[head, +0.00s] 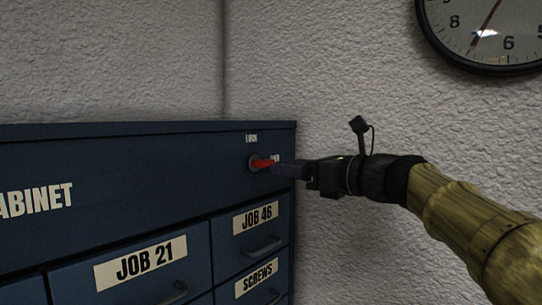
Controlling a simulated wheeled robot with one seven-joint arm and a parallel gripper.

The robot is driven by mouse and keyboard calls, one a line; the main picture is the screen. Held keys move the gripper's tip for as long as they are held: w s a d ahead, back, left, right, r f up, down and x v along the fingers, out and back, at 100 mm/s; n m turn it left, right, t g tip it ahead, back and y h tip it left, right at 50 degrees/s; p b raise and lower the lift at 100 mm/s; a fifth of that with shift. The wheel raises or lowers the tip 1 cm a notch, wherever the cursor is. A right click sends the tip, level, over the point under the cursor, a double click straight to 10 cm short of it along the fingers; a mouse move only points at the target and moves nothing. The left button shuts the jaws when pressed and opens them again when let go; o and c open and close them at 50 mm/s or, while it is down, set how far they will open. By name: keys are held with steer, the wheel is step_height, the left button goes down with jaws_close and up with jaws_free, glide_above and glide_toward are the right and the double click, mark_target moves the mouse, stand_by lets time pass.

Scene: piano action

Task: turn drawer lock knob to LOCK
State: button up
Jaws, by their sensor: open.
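The lock knob is a red handle (263,163) on a dark round base at the upper right of the blue cabinet (130,160). The handle points to the right, toward a small label that is partly covered. Another small white label (251,138) sits above the knob; its letters are too small to read surely. My gripper (281,168) reaches in from the right, its fingertips at the right end of the red handle. The jaws are open; the gap between them is hard to see, and I cannot tell whether they touch the handle.
Drawers labelled JOB 21 (147,262), JOB 46 (255,218) and SCREWS (256,279) have protruding handles below the knob. The cabinet's right edge lies under my gripper. A textured wall stands behind, with a clock (490,30) at upper right.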

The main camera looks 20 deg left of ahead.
mark_target(269, 163)
steer(key=p+x, duration=0.2)
steer(key=x, duration=0.4)
steer(key=shift+w+a, duration=0.1)
steer(key=shift+a, duration=0.1)
steer(key=shift+c, duration=0.4)
steer(key=c, duration=0.9)
